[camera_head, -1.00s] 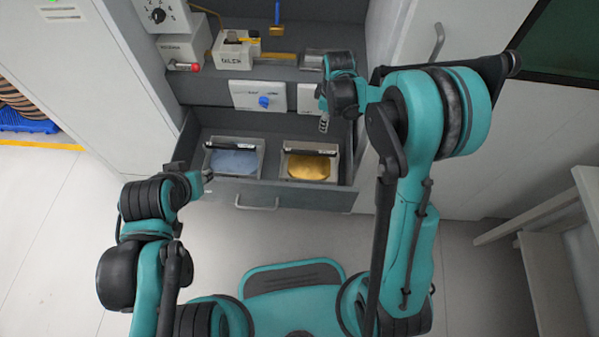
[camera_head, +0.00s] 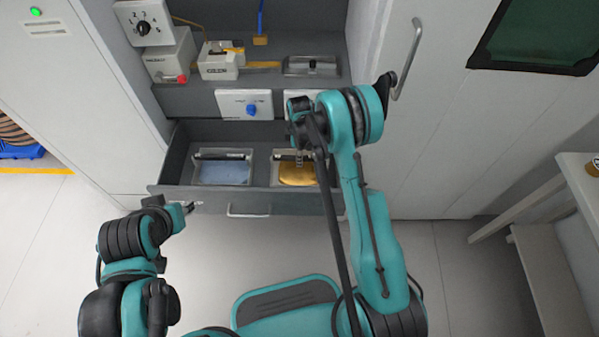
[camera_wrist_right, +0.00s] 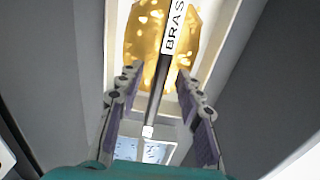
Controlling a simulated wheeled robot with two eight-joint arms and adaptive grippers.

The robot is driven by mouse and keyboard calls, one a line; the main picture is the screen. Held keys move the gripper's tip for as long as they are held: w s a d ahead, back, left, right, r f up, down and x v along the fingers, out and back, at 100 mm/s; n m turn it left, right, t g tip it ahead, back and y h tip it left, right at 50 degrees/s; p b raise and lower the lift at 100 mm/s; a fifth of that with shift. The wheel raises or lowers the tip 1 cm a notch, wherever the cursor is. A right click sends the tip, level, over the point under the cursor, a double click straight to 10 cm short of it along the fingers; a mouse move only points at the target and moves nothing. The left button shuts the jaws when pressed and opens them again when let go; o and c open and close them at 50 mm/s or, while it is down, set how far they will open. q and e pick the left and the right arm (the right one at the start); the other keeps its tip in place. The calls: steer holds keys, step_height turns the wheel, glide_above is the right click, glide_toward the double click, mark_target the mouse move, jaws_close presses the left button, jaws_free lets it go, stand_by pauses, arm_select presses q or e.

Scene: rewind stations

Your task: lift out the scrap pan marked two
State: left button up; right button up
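Two pale scrap pans sit side by side in the open drawer. The left pan (camera_head: 196,181) holds bluish scrap, and the right pan (camera_head: 274,181) holds gold scrap. Each has a dark handle bar with a white label; in the right wrist view the gold pan's label (camera_wrist_right: 176,28) reads "BRAS", cut off. No "two" is readable. My right gripper (camera_head: 299,161) is over the gold pan. In its wrist view the gripper (camera_wrist_right: 158,78) is open, fingers either side of the dark bar (camera_wrist_right: 157,98), with gaps. My left gripper (camera_head: 188,207) is by the drawer's front left corner; its opening is unclear.
The drawer's front wall (camera_head: 215,203) and side walls surround the pans. Above are a panel with a blue knob (camera_head: 251,109), a shelf with boxy devices (camera_head: 220,62) and a metal lidded tray (camera_head: 311,66). A pale table (camera_head: 575,185) stands right.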

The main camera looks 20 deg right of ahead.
steer(key=shift+f, duration=0.7)
steer(key=shift+r, duration=0.1)
jaws_close()
